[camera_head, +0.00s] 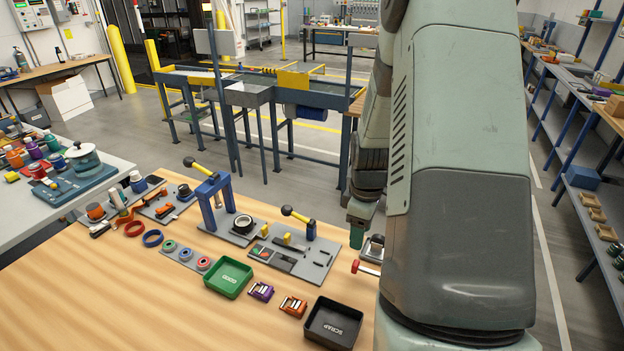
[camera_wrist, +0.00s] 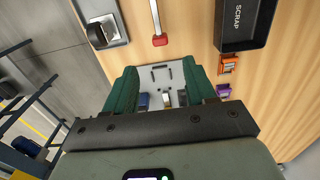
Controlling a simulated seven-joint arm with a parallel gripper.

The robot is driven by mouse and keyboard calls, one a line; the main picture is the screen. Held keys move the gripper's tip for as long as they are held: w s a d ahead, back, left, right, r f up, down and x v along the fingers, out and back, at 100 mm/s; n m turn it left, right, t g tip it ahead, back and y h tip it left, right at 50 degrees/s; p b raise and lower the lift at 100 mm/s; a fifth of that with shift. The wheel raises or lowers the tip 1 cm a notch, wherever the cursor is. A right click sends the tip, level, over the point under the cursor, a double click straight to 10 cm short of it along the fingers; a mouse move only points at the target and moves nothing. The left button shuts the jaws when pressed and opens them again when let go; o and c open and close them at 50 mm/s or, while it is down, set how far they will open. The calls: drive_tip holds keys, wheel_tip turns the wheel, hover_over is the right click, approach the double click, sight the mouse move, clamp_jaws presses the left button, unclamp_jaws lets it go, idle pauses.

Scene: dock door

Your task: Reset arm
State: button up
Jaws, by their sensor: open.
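My gripper (camera_wrist: 161,82) is open, with its two green fingers apart and nothing between them. It hangs over the bench, above the grey fixture plate (camera_wrist: 183,68) with black pins, which shows between the fingers in the wrist view. In the head view one green finger (camera_head: 357,236) shows; my arm hides the rest. A metal lever with a red tip (camera_head: 356,266) lies right of the fixture plate; in the wrist view its red tip (camera_wrist: 160,40) is ahead of the fingers, apart from them. A yellow-handled toggle clamp (camera_head: 310,229) stands on the fixture plate.
A blue press with a yellow handle (camera_head: 214,187) stands further left. A green GOOD tray (camera_head: 228,278), a black SCRAP tray (camera_head: 333,323), a purple part (camera_head: 261,291) and an orange part (camera_head: 293,306) are on the wooden bench. The front left bench is clear.

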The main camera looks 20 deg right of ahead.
drive_tip(key=shift+r, duration=0.1)
drive_tip(key=s+a+r+m+t, duration=0.15)
drive_tip(key=a+r, duration=0.35)
drive_tip(key=r, duration=0.6)
drive_tip(key=s+a+r+m+t, duration=0.1)
drive_tip(key=s+a+r+m, duration=0.2)
drive_tip(key=a+r, duration=0.5)
drive_tip(key=s+a+r+m+t, duration=0.3)
drive_tip(key=s+r, duration=0.7)
drive_tip(key=s, duration=0.4)
drive_tip(key=shift+s+a+r+m, duration=0.15)
drive_tip(key=shift+s+a+m, duration=0.15)
drive_tip(key=shift+a+m, duration=0.4)
drive_tip(key=shift+a, duration=0.1)
